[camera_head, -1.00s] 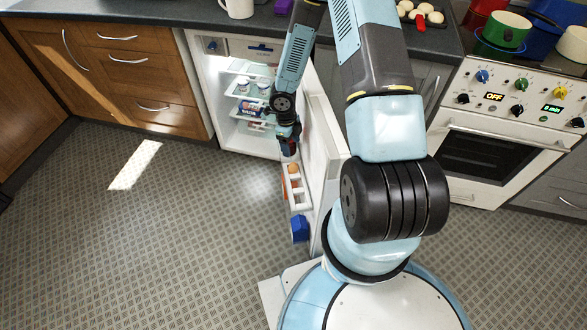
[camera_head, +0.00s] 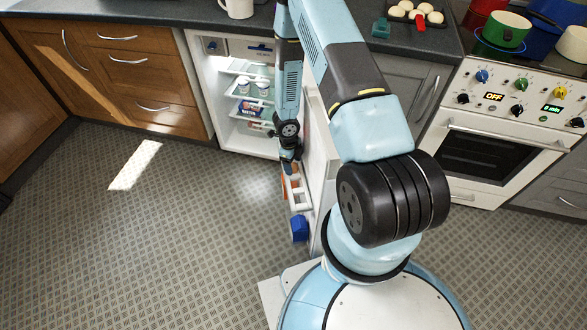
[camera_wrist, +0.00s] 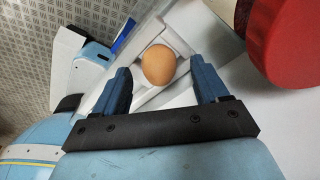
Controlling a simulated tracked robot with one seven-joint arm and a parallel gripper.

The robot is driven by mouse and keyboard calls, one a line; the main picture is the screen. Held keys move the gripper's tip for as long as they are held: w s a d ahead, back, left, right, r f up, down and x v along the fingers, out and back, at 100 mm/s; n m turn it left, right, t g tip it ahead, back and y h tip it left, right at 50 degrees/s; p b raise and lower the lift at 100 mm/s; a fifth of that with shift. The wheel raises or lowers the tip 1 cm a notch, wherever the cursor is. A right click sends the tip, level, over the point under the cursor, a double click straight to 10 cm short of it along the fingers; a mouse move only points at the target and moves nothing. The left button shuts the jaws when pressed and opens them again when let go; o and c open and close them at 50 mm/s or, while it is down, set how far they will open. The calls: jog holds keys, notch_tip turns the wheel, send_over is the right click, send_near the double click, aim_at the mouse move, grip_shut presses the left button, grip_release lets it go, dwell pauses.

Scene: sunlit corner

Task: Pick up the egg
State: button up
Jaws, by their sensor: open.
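The brown egg (camera_wrist: 158,64) sits in a white rack on the inner side of the open fridge door. In the wrist view my gripper (camera_wrist: 161,77) is open, with its blue fingers on either side of the egg's near end and gaps between them and the shell. The egg is not held. In the head view my gripper (camera_head: 290,160) is right over the white door rack (camera_head: 299,196) and largely hides the egg there.
A large red-topped container (camera_wrist: 295,42) stands close to the right finger. The fridge door (camera_head: 320,165) rises just right of my gripper. A blue item (camera_head: 299,228) is at the rack's near end. Open floor lies left.

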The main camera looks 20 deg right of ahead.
jog(key=shift+f, duration=0.3)
jog(key=c, duration=0.7)
jog(key=shift+r, duration=0.15)
jog(key=shift+c, duration=0.2)
